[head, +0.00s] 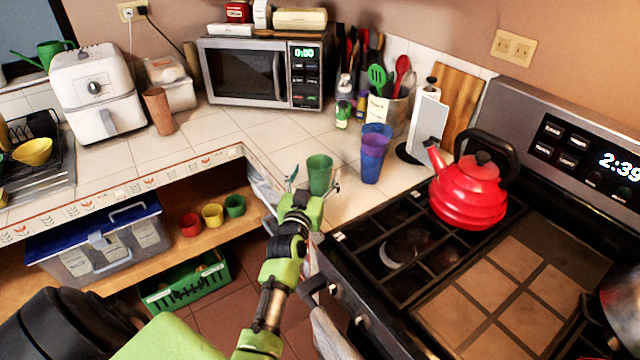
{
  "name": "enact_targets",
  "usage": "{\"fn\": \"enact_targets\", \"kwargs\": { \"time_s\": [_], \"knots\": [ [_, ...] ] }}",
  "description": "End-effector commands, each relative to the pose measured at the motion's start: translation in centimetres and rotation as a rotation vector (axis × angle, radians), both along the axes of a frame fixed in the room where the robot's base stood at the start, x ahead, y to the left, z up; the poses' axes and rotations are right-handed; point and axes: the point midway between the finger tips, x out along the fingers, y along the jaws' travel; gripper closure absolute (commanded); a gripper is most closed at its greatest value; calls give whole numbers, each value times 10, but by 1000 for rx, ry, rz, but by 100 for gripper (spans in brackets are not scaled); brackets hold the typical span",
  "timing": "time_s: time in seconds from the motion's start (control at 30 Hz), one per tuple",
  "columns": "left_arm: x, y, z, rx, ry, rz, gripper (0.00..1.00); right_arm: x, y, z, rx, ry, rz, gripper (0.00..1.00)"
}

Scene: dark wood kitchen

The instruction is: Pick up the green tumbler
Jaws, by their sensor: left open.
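The green tumbler (319,174) stands upright on the white tiled counter, near the counter's front corner beside the stove. My left gripper (313,184) is open at the tumbler, with one finger showing on each side of it. The palm and wrist are in front of the tumbler's lower part and hide its base. I cannot tell whether the fingers touch it. My right gripper is not in view.
A purple-blue tumbler (372,160) stands close by on the right, with a utensil holder (388,112) behind it. A red kettle (468,193) sits on the stove (440,250). The microwave (262,72) is at the back. Tiled counter left of the tumbler is clear.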

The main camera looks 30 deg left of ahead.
Motion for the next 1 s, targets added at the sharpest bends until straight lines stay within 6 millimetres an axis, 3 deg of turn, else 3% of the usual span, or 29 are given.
{"fn": "enact_targets", "kwargs": {
  "time_s": [0.13,0.4,0.7,0.9,1.0],
  "knots": [
    [13,4,-4,0,-2,0,30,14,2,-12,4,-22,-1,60],
    [45,16,-4,-1,-1,0,30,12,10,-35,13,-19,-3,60],
    [49,17,-1,1,1,0,30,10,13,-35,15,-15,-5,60],
    [49,17,-1,1,1,0,76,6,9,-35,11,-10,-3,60],
    [49,17,-1,1,1,0,77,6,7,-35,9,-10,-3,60]
  ]
}}
